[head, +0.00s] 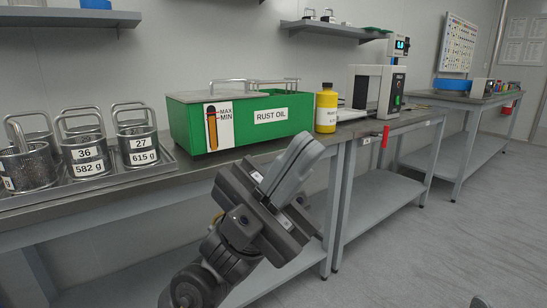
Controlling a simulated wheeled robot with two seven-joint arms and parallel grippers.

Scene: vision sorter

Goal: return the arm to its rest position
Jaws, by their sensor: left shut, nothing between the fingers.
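My left gripper (296,165) shows in the middle of the head view, at the end of my left arm, which comes up from the bottom. Its grey fingers are shut together with nothing between them. It appears in front of the bench edge, below the green rust oil tank (245,116), and touches nothing that I can see. My right gripper is not in view. Only a small dark shape shows at the bottom right edge.
A long metal bench (120,204) runs along the wall. Several mesh baskets, one labelled 27 (137,146), stand at its left. A yellow bottle (326,108) and a white-framed machine (378,92) stand right of the tank. The floor (420,245) at right is clear.

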